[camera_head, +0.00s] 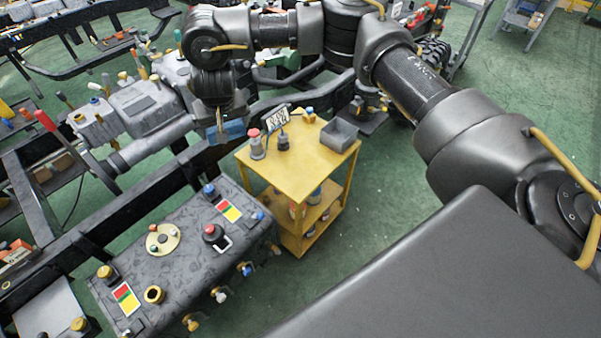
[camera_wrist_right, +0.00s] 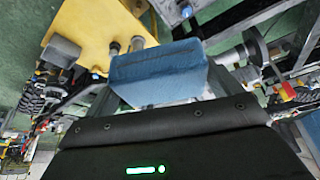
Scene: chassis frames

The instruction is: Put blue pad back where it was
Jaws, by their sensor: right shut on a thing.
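The blue pad (camera_head: 235,130) is held in the air by my right gripper (camera_head: 219,136), left of the yellow cart's top. In the right wrist view the blue pad (camera_wrist_right: 158,72) fills the space between the fingers, and the gripper is shut on it. The fingertips are mostly hidden behind the pad. My right arm comes in from the right and reaches across the top of the head view. My left gripper is not seen.
A yellow cart (camera_head: 292,177) holds a grey bin (camera_head: 340,136), a red-topped bottle and small parts. A dark textured block (camera_head: 190,240) with knobs and coloured labels lies in front. The chassis frame (camera_head: 60,243) runs along the left. Green floor is clear right of the cart.

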